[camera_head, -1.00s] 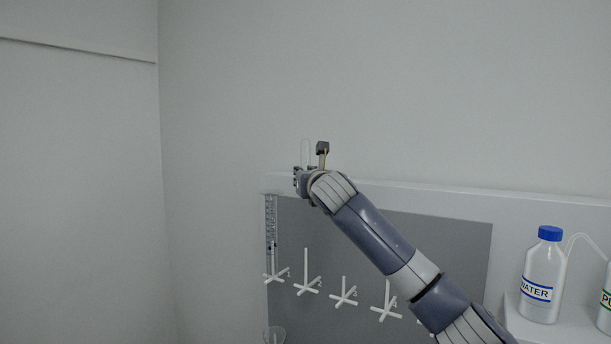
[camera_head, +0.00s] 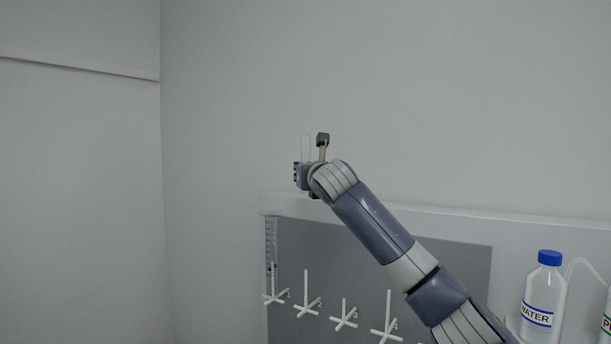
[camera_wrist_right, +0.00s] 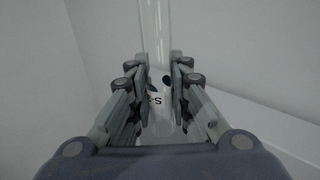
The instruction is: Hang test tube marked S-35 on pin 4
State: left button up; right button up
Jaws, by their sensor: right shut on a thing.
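A clear test tube (camera_head: 306,148) stands upright, its rounded end up, in my right gripper (camera_head: 300,176), above the top left of the rack. The right wrist view shows the tube (camera_wrist_right: 157,40) between the two fingers (camera_wrist_right: 160,80), which are shut on it. Its label is partly hidden; only "S-" and part of a digit can be read. White cross-shaped pins stand in a row on the grey board below. Pin 4 (camera_head: 387,328) is the fourth from the left, below and right of the gripper, close to my forearm. My left gripper is out of view.
The grey board (camera_head: 440,265) has a white top ledge (camera_head: 450,205) just under my arm. Other pins (camera_head: 307,307) stand to the left of pin 4. A blue-capped water bottle (camera_head: 541,298) stands at the right. The wall space above is clear.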

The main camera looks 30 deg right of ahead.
jog(key=b+v, duration=0.4)
jog(key=v, duration=2.6)
jog(key=shift+f, duration=0.1)
